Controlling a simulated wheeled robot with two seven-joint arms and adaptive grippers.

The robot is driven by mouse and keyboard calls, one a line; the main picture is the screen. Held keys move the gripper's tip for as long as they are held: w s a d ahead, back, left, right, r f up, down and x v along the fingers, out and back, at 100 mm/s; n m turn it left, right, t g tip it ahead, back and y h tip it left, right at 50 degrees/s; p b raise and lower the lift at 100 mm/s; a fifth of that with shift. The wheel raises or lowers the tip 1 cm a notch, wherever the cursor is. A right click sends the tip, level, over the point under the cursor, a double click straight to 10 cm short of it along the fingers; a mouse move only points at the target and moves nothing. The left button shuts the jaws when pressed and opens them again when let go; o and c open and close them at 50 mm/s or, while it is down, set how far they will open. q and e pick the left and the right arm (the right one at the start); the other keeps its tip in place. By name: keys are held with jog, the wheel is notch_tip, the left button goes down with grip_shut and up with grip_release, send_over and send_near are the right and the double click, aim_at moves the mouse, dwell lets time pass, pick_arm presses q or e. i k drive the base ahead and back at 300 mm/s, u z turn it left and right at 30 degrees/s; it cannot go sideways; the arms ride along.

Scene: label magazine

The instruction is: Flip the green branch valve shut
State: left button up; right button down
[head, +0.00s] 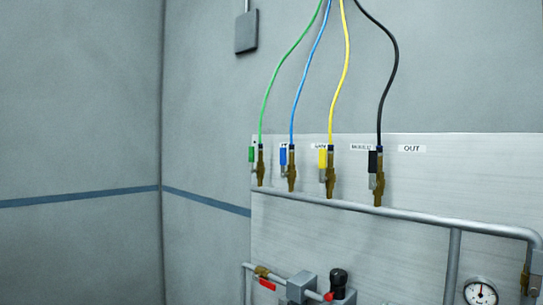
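The green branch valve is a brass body (261,170) at the left end of the pipe manifold, with a green hose rising from its top. Its green handle (252,155) is upright, beside the brass body and in line with it. To its right stand similar valves with a blue handle (283,157), a yellow handle (323,159) and a black handle (373,162), all upright. Neither of my grippers is in view.
The grey manifold pipe (430,219) runs along a metal panel (480,180). Below are a red-handled valve (267,285), a black-knobbed regulator (338,284) and a gauge (480,292). The space left of the panel is clear.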

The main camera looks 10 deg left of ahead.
aim_at(251, 148)
jog(key=u, duration=0.05)
jog(key=i, duration=0.75)
jog(key=u, duration=1)
jog(key=i, duration=0.6)
jog(key=u, duration=0.6)
